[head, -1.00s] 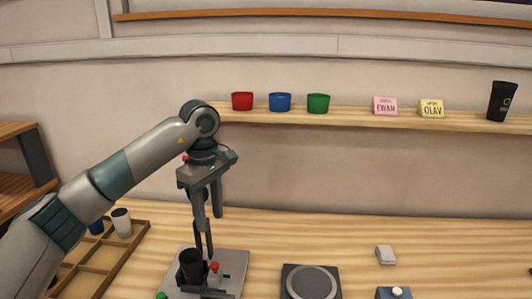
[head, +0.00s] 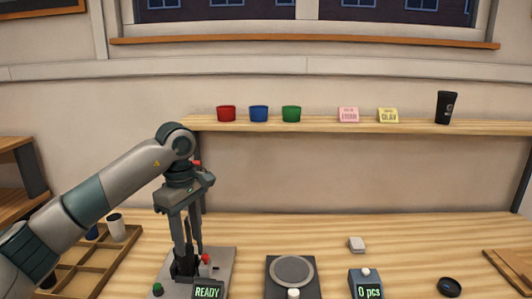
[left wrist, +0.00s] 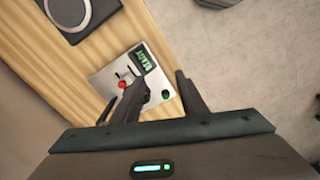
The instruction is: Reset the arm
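The laser marker (head: 222,262) is a grey plate on the table at the lower left of the head view. It has a red knob (head: 205,259), a green button (head: 158,289) and a display reading READY (head: 207,292). It also shows in the left wrist view (left wrist: 110,78). My left gripper (head: 188,262) points down at the marker's dark upright part, in front of it from this angle. In the left wrist view its two fingers (left wrist: 163,92) are apart, with nothing clearly held between them. Contact cannot be told. My right gripper is not in view.
A wooden tray (head: 92,262) with cups lies left. The shelf (head: 330,125) holds cups and name cards. Table behind is clear.

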